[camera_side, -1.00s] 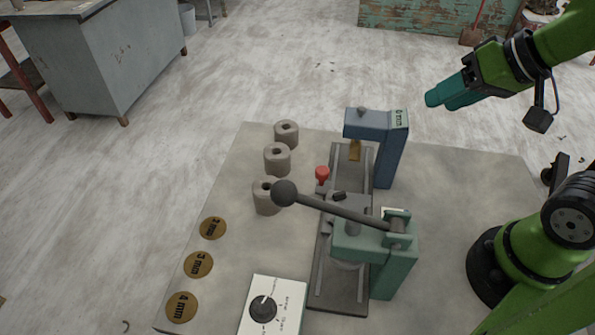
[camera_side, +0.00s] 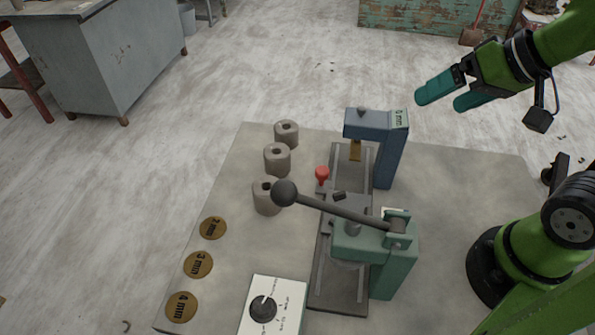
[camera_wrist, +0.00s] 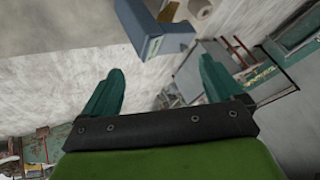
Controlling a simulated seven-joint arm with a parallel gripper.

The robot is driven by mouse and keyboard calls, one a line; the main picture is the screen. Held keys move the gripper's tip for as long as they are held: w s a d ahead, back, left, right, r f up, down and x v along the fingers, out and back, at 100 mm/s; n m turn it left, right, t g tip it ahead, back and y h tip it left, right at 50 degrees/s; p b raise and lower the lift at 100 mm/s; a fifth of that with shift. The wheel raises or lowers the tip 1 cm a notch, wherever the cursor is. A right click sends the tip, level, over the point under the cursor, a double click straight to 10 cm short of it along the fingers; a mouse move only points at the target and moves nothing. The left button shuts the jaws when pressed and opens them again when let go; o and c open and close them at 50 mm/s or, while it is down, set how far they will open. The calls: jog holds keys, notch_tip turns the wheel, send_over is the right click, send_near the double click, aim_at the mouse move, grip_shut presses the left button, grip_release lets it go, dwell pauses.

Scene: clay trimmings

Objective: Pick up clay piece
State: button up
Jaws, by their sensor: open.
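Three grey-brown hollow clay pieces stand in a row on the table: a back one (camera_side: 286,134), a middle one (camera_side: 277,159) and a front one (camera_side: 266,200). My gripper (camera_side: 462,97) is in the air at the upper right, open and empty, with teal fingers pointing left. It is well apart from the clay pieces. In the wrist view my open fingers (camera_wrist: 160,85) show with nothing between them. One clay piece (camera_wrist: 200,8) shows at the top edge of that view, beyond the blue device.
The table (camera_side: 450,185) carries a blue post device (camera_side: 391,150) marked 0 mm, a green lever press (camera_side: 395,270) on a rail, a red knob (camera_side: 322,174), a dial box (camera_side: 285,300) and three brass discs marked 2 mm (camera_side: 213,228), 3 mm (camera_side: 198,265) and 4 mm (camera_side: 181,307).

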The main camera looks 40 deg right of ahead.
jog(key=w+a, duration=0.1)
jog(key=w, duration=0.3)
jog(key=w+a+g, duration=0.1)
jog(key=w+a, duration=0.1)
jog(key=w, duration=0.3)
jog(key=w+a+g, duration=0.1)
jog(key=w, duration=0.4)
jog(key=shift+a+f+h, duration=0.2)
jog(key=shift+f+h, duration=0.05)
jog(key=shift+h, duration=0.05)
jog(key=w+a+f+g+h, duration=0.1)
jog(key=w+a+f+h, duration=0.2)
jog(key=w+a+f, duration=0.7)
send_near(286, 127)
jog(key=x, duration=0.6)
jog(key=shift+a+f, duration=0.15)
jog(key=shift+f, duration=0.05)
jog(key=shift+x, duration=2.6)
jog(key=c, duration=1.2)
